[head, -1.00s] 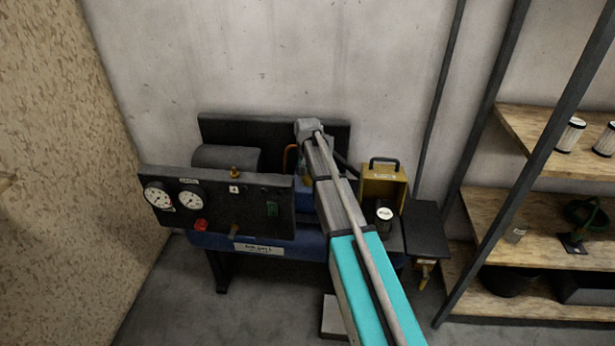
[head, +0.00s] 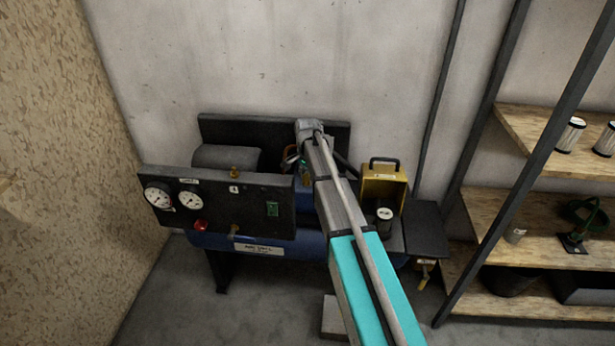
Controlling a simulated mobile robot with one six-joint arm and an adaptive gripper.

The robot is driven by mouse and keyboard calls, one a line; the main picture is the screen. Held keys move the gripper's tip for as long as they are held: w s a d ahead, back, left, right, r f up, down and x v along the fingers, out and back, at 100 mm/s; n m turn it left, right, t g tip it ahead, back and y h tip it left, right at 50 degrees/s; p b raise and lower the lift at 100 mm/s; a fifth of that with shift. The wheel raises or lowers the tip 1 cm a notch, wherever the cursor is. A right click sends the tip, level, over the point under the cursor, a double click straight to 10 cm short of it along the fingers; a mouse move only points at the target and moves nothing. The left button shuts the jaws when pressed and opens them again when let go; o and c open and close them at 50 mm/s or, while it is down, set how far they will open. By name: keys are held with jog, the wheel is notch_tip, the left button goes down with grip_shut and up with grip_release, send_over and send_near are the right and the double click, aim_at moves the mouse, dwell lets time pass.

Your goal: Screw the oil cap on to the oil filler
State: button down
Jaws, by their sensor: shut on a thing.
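My arm reaches over the compressor and hides much of its middle and right part. My gripper (head: 292,159) shows only as a small dark piece at the left of the arm's far end, behind the panel. It is shut, but its fingertips and what they hold are hidden. I cannot make out the oil cap or the oil filler. The compressor has a blue tank (head: 210,241) with a label plate and a black front panel (head: 225,205).
The panel carries two gauges (head: 158,199), a red knob (head: 200,225) and a green switch (head: 272,209). A yellow box (head: 383,187) with a black handle stands right of the arm. A shelf (head: 545,240) with filters stands at the far right. A concrete wall closes the back.

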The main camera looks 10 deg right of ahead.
jog(key=shift+c, duration=0.8)
grip_release()
jog(key=shift+c, duration=0.8)
